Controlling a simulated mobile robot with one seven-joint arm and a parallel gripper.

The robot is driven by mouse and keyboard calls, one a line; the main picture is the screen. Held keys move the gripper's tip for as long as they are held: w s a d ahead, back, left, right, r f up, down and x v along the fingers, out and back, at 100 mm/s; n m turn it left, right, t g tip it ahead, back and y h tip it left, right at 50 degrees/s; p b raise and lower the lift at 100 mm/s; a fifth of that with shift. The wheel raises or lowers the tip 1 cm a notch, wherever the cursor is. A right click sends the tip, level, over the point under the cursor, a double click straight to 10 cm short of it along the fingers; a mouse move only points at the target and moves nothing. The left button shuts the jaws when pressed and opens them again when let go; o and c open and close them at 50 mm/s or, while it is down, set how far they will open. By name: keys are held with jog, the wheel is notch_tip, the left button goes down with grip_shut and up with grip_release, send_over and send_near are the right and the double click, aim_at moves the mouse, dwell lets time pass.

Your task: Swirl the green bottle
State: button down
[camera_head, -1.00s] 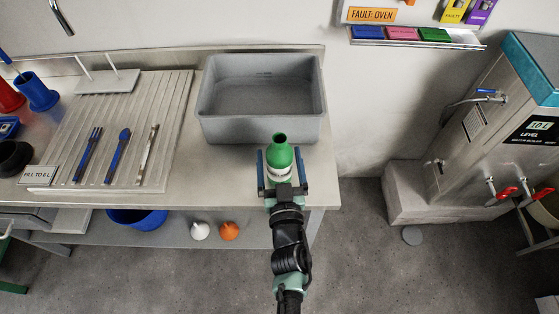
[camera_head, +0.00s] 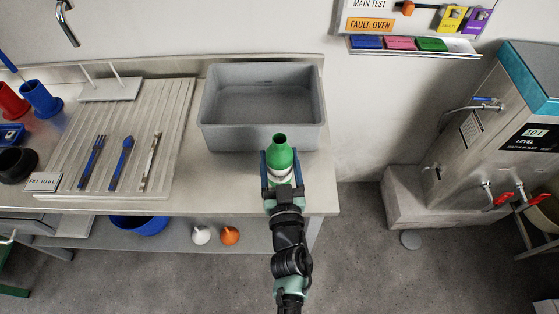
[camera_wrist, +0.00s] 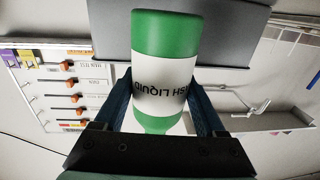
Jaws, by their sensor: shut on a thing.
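The green bottle (camera_head: 280,153) has a green body, a white label band and an open dark mouth. My gripper (camera_head: 282,177) is shut on it, one blue-grey finger on each side, near the counter's front right edge. In the head view its mouth points up and away toward the grey tub. In the wrist view the bottle (camera_wrist: 165,75) fills the middle between the fingers (camera_wrist: 163,105). Its label reads in part "SH LIQUID", upside down. Whether the bottle's base touches the counter is hidden behind my gripper.
A grey tub (camera_head: 207,136) stands just behind the bottle on the metal counter (camera_head: 215,190). A ribbed drainboard (camera_head: 75,145) with several utensils lies left. A steel water unit (camera_head: 465,145) stands right, beyond a floor gap. A blue bowl (camera_head: 138,224) and two funnels sit below.

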aim_at(280, 150)
notch_tip(280, 150, up, 7)
jog(key=p, duration=0.4)
notch_tip(280, 150, up, 4)
jog(key=p, duration=0.5)
jog(key=shift+r, duration=0.15)
